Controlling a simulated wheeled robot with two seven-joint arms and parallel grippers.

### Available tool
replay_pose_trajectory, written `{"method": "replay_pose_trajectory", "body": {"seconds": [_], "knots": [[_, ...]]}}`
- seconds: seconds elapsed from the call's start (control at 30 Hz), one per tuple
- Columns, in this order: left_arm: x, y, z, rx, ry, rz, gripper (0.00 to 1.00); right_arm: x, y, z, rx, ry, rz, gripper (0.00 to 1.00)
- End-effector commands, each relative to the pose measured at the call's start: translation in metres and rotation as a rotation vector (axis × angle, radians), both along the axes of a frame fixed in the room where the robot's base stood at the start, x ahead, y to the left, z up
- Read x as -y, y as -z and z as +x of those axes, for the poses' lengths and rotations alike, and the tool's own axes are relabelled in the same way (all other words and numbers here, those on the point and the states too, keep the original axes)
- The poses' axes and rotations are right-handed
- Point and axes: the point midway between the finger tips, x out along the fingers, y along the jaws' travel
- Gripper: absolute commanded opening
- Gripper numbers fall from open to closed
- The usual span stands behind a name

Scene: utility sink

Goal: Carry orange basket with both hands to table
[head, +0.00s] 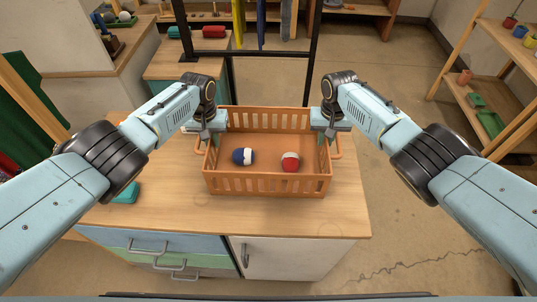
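The orange basket (267,187) stands upright on a wooden cabinet top, with slotted walls and a handle at each short end. A blue-and-white ball (242,156) and a red-and-white ball (290,162) lie inside it. My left gripper (207,137) is at the basket's left end, by the left handle (199,145). My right gripper (330,131) is at the right end, by the right handle (338,147). The fingertips are small and partly hidden against the basket walls, so I cannot tell whether either gripper is closed on a handle.
The wooden top (220,217) is clear in front of the basket. A teal item (126,192) lies on it at the left. A black metal frame (312,55) stands behind. A wooden shelf (487,90) with pots is at the right, beyond open floor (400,120).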

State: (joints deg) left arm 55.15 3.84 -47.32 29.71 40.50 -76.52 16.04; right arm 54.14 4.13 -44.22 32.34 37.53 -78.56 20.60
Motion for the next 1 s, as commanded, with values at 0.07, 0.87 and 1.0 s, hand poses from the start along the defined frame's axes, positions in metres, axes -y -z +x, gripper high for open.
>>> {"method": "replay_pose_trajectory", "body": {"seconds": [0.07, 0.87, 1.0], "knots": [[0.0, 0.005, -0.001, -0.003, -0.001, 0.001, 0.15, 0.0, 0.005, 0.0, -0.002, 0.002, -0.002, 0.15], [-0.001, 0.014, -0.001, 0.001, -0.001, 0.003, 0.0, 0.001, 0.015, -0.001, 0.0, 0.001, -0.002, 0.0], [-0.001, 0.014, -0.001, 0.001, -0.001, 0.003, 0.0, 0.001, 0.015, -0.001, 0.0, 0.001, -0.002, 0.0]]}}
